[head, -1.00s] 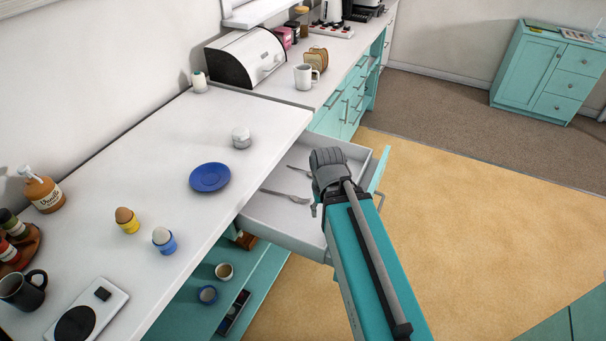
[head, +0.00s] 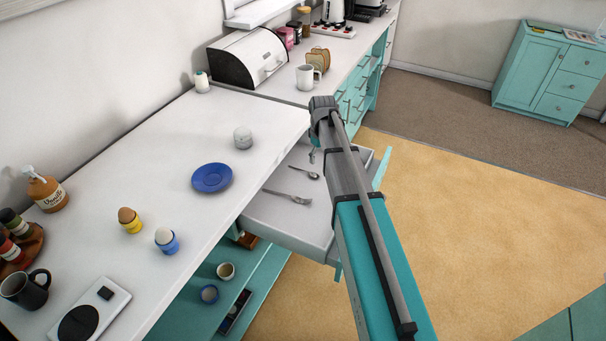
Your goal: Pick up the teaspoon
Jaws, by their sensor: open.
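The teaspoon (head: 306,172) lies in the open white drawer (head: 265,223), its bowl to the right. A fork (head: 289,196) lies in front of it on the drawer floor. My gripper (head: 313,152) is over the back part of the drawer, beyond the teaspoon in the picture. My arm hides most of the gripper, so only a small part of its fingers shows. I see nothing held. The gap between the fingers and the drawer floor cannot be judged. My arm also covers the right part of the drawer.
The white counter (head: 150,150) borders the drawer on the left, with a blue plate (head: 211,177) and a small pale jar (head: 243,138) near its edge. An open shelf (head: 250,275) with cups lies below. Bare yellow floor (head: 470,230) is on the right.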

